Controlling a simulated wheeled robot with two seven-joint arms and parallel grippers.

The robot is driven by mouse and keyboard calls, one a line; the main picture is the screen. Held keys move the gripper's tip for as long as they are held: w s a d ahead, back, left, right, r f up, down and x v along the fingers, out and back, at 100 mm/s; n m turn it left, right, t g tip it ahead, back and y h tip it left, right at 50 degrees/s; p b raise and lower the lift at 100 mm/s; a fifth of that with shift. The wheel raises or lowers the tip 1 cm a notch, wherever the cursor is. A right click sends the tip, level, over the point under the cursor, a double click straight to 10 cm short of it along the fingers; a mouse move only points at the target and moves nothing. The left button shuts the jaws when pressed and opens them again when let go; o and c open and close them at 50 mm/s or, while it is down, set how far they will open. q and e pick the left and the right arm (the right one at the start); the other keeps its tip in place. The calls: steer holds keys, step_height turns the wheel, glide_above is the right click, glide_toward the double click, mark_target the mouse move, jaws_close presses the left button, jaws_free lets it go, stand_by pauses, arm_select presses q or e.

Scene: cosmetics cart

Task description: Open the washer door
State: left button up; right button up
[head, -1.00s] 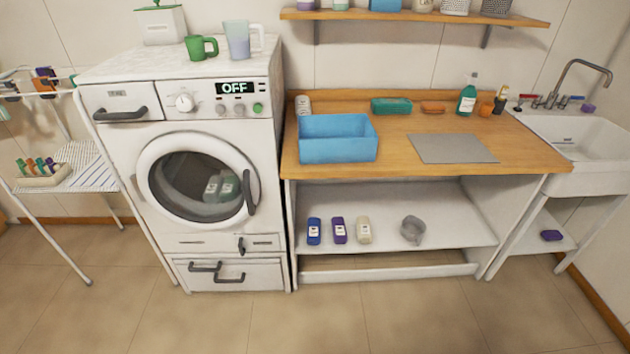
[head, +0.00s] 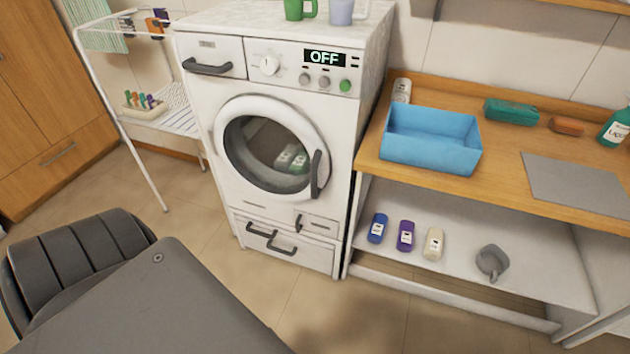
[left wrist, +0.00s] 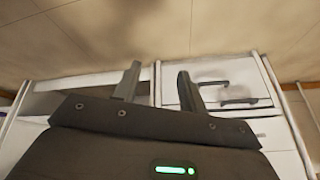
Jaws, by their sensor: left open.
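The white washer (head: 222,100) stands left of the wooden counter, its display reading OFF. Its round door (head: 218,135) appears shut, with a dark vertical handle (head: 317,175) on its right side. Green-and-white bottles show behind the glass. My left gripper (left wrist: 158,88) is open in the left wrist view, with nothing between its fingers. Beyond it, that view shows a white panel with dark handles, which looks like the washer's lower drawer (left wrist: 220,75). In the head view only dark parts of my arm show at lower left, and neither gripper is visible.
A white drying rack (head: 150,180) stands left of the washer. A blue basin (head: 430,155) sits on the wooden counter (head: 490,180) to the right. The floor (head: 330,310) before the washer is clear.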

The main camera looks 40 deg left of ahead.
arm_select(q)
steer(key=w+a+r+n+t+y+b, duration=0.1)
steer(key=w+a+r+t, duration=0.2)
steer(key=w+r, duration=0.4)
steer(key=w+a+r+t+b, duration=0.15)
steer(key=w+a+r, duration=0.3)
steer(key=w, duration=0.45)
steer(key=n+t+b, duration=0.2)
steer(key=t, duration=0.6)
glide_toward(312, 184)
steer(key=w, duration=0.2)
steer(key=shift+y, duration=0.4)
steer(key=w, duration=0.5)
steer(key=w+a, duration=0.1)
steer(key=w, duration=0.1)
steer(key=shift+w+r, duration=0.1)
steer(key=shift+w, duration=0.3)
steer(key=shift+w+a, duration=0.1)
steer(key=shift+w, duration=0.55)
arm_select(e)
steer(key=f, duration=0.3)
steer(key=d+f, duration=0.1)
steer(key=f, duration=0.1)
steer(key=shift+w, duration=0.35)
arm_select(q)
steer(key=shift+c, duration=0.4)
jaws_close()
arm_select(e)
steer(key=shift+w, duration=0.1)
